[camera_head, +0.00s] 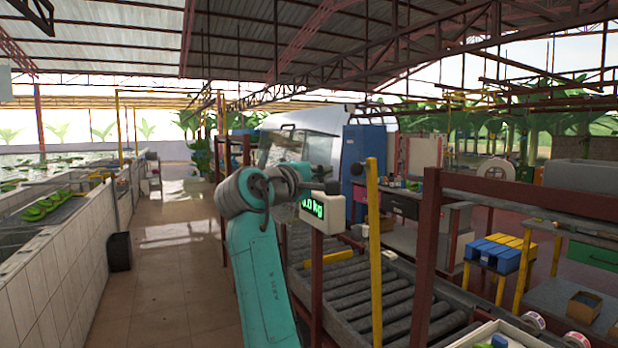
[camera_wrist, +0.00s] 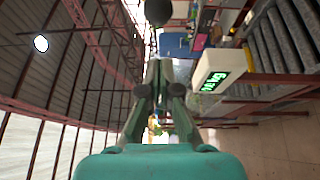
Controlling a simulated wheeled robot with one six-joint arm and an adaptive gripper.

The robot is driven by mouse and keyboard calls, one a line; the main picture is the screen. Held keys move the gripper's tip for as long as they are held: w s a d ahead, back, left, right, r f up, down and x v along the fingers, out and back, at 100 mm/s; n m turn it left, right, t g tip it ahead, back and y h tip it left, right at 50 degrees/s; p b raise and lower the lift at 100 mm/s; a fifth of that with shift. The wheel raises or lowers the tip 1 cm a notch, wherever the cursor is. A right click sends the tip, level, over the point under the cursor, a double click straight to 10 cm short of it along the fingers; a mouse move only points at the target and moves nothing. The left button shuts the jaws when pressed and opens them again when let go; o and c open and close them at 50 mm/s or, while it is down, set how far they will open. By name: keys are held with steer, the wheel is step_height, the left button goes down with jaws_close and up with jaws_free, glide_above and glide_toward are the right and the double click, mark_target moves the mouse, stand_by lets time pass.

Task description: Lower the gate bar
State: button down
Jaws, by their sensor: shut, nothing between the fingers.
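The gate bar (camera_head: 374,260) looks to be the yellow bar standing upright beside the roller conveyor, with a black knob (camera_head: 356,169) near its top. In the wrist view a dark round knob (camera_wrist: 157,12) shows at the top edge, beyond my fingertips; it appears to be the same knob. My gripper (camera_wrist: 158,66) is shut and empty, with its fingers together and pointing toward that knob. A gap shows between them in the picture; the true distance is hard to judge. In the head view my wrist sits left of the bar and the fingers are not clear.
A scale display (camera_head: 322,213) on a red post stands between my arm and the bar; it also shows close on the right in the wrist view (camera_wrist: 211,76). The roller conveyor (camera_head: 375,297) lies behind. A red frame (camera_head: 424,255) stands right. The tiled aisle (camera_head: 165,260) at left is clear.

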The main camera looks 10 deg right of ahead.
steer(key=shift+s+d+r, duration=0.1)
steer(key=shift+d, duration=1.75)
steer(key=w+d+m+g+y, duration=0.1)
steer(key=w+d, duration=0.3)
steer(key=d, duration=1)
steer(key=w+d+m+g+y, duration=0.1)
steer(key=w+d, duration=0.4)
steer(key=d, duration=0.9)
steer(key=shift+g+y, duration=0.7)
steer(key=shift+y, duration=0.5)
